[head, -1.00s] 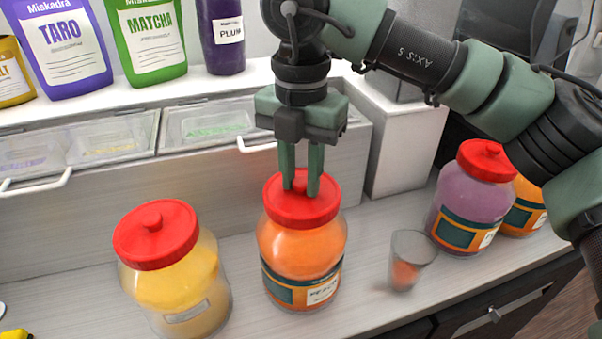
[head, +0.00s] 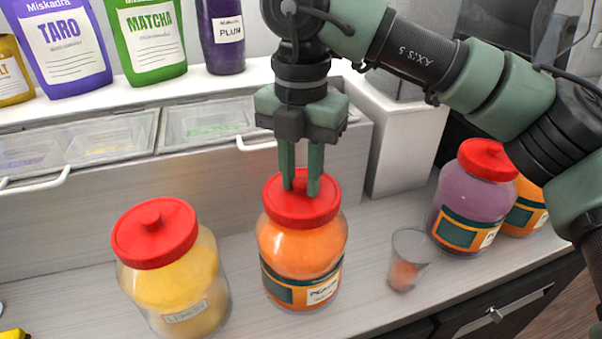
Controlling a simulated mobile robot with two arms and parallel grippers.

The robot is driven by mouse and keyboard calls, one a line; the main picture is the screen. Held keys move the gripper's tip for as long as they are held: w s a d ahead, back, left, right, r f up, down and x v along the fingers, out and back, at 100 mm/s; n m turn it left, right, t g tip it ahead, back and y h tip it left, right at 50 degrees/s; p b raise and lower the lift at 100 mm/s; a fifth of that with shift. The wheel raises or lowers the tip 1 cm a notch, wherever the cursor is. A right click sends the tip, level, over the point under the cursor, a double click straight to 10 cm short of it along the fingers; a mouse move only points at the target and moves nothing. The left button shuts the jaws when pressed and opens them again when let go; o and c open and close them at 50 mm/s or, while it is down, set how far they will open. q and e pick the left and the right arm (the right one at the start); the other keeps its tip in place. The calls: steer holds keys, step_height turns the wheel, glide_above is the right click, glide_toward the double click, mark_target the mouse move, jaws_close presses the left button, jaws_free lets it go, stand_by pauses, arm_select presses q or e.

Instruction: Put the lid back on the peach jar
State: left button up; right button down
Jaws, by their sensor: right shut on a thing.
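The peach jar (head: 298,250), filled with orange, stands upright on the counter in the middle of the head view. Its red lid (head: 302,212) sits on the jar's mouth and looks level. My right gripper (head: 301,188) comes down from above and is shut on the lid's knob, which is partly hidden between the fingers. My left gripper is not in view.
A yellow lemon jar (head: 180,285) with a red lid stands to the left. A small cup (head: 408,262) with some orange in it stands to the right. A purple jar (head: 470,205) is farther right. Lidded bins (head: 205,125) line the back.

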stand_by(0.4)
steer(key=c, duration=1.1)
jaws_free()
steer(key=o, duration=0.5)
steer(key=shift+r, duration=0.15)
steer(key=shift+r+p, duration=2.2)
steer(key=shift+r, duration=1.15)
steer(key=shift+c, duration=0.3)
